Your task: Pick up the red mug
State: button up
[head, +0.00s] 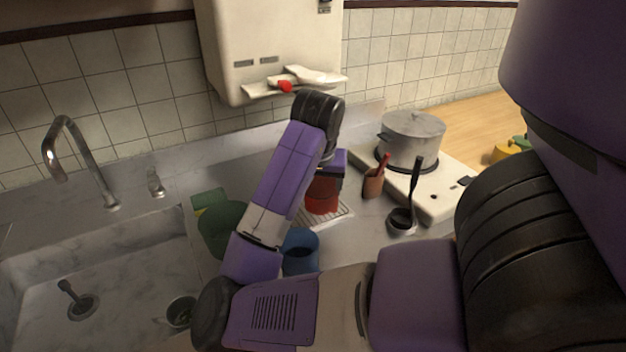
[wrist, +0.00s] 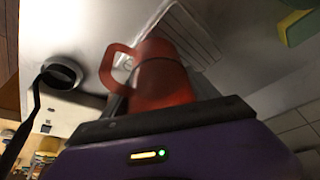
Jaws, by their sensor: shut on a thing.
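The red mug (head: 321,194) is at my gripper (head: 326,172), above or on a white ribbed drain tray (head: 340,215) on the marble counter. In the wrist view the mug (wrist: 160,80) stands out past the gripper's dark edge, with its handle to the left. My gripper (wrist: 150,118) is shut on the mug. The fingertips are mostly hidden by my arm and the mug. I cannot tell whether the mug's base is clear of the tray.
A blue cup (head: 300,252) and a green container (head: 222,232) stand near my forearm. The sink (head: 110,280) lies left.

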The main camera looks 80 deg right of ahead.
jog(key=s+a+p, duration=0.4)
jog(key=s+a, duration=0.3)
jog(key=a, duration=0.2)
jog(key=shift+s+a, duration=0.25)
jog(key=shift+a, duration=0.05)
jog(key=shift+s, duration=0.15)
dwell(0.7)
dwell(0.5)
